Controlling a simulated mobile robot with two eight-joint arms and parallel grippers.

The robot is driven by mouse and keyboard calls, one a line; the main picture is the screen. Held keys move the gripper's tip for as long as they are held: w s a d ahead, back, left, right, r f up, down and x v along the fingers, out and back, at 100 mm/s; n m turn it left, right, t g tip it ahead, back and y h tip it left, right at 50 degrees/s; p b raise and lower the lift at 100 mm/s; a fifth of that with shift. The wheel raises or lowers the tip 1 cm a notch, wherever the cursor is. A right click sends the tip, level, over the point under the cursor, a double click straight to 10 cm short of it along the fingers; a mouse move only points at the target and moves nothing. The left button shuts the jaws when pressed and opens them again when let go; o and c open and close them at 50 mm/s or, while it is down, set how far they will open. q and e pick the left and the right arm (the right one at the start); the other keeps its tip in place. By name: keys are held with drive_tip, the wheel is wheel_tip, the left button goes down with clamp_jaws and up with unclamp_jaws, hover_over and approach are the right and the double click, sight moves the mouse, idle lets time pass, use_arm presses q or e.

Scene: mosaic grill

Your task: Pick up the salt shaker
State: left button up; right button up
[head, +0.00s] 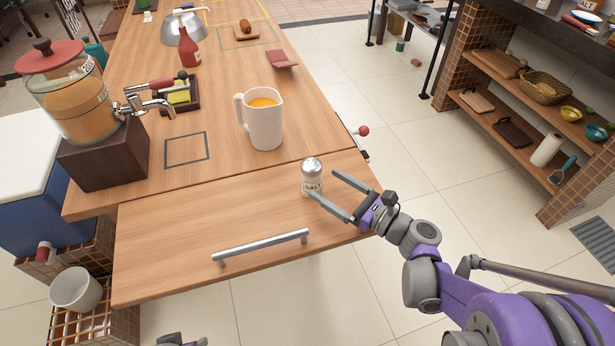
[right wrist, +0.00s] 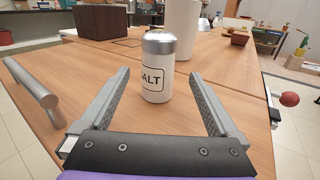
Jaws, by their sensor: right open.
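The salt shaker (head: 311,182) stands upright on the wooden surface with the metal handle, near its right side. It is white with a silver cap and a SALT label. My right gripper (head: 324,184) is open with its two fingers reaching toward the shaker from the right. In the right wrist view the shaker (right wrist: 157,72) stands ahead, centred between the open fingers (right wrist: 160,88), near their tips. I cannot tell whether either finger touches it. My left gripper is not clearly seen; only a small grey part shows at the bottom edge of the head view.
A white pitcher (head: 264,125) of orange liquid stands behind the shaker. A drink dispenser (head: 72,95) on a dark block is at the left. The metal handle (head: 260,246) lies in front. A red knob (head: 362,131) sticks out at the table's right side. The wood left of the shaker is clear.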

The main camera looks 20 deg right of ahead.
sight(320, 181)
drive_tip(key=x, duration=0.3)
drive_tip(key=shift+a, duration=0.1)
drive_tip(key=shift+b+x, duration=0.65)
drive_tip(key=shift+x, duration=2.1)
clamp_jaws()
